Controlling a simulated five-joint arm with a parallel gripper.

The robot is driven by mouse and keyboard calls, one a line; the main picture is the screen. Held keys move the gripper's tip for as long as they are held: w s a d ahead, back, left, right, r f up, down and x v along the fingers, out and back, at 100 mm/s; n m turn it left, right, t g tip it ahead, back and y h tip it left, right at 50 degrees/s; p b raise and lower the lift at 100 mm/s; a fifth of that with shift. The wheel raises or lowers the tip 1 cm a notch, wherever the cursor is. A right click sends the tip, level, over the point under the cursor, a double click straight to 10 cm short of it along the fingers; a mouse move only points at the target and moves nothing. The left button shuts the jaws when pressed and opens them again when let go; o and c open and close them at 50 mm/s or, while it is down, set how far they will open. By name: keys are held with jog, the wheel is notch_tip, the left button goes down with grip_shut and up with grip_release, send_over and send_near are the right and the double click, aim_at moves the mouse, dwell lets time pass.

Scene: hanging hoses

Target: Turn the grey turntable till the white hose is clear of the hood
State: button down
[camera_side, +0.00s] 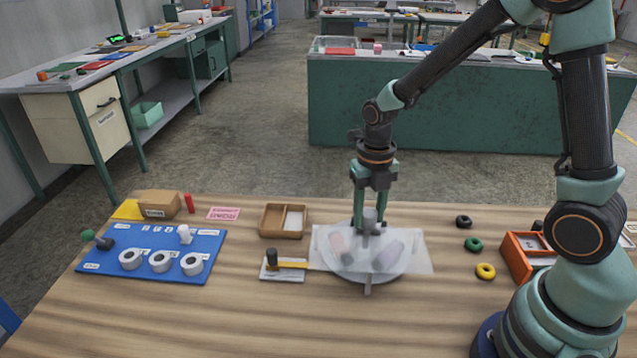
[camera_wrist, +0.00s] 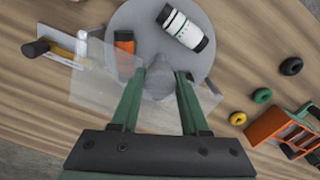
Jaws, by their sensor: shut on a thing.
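The grey turntable (camera_wrist: 150,14) lies on the wooden table. A translucent hood (camera_side: 422,262) covers part of it, and the turntable shows blurred through it in the side view. The white hose (camera_wrist: 187,27), a short piece with dark ends, lies on the turntable's upper right in the wrist view, where it looks sharp. In the side view it is too blurred to identify surely. An orange and black piece (camera_wrist: 124,48) lies on the turntable's left, partly behind the hood. My gripper (camera_side: 369,224) points down, shut on the grey knob (camera_wrist: 159,78) at the turntable's middle.
A small stand with a black knob (camera_side: 272,258) and yellow strip is left of the hood. A wooden tray (camera_side: 270,222) is behind it. A blue board (camera_side: 150,238) with white rings is further left. Black, green and yellow rings (camera_side: 485,271) and an orange rack (camera_side: 515,258) are right.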

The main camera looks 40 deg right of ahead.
jog(key=shift+r+n, duration=0.1)
jog(key=shift+n, duration=0.5)
dwell(0.3)
jog(key=shift+c, duration=2)
grip_release()
notch_tip(320, 180, up, 12)
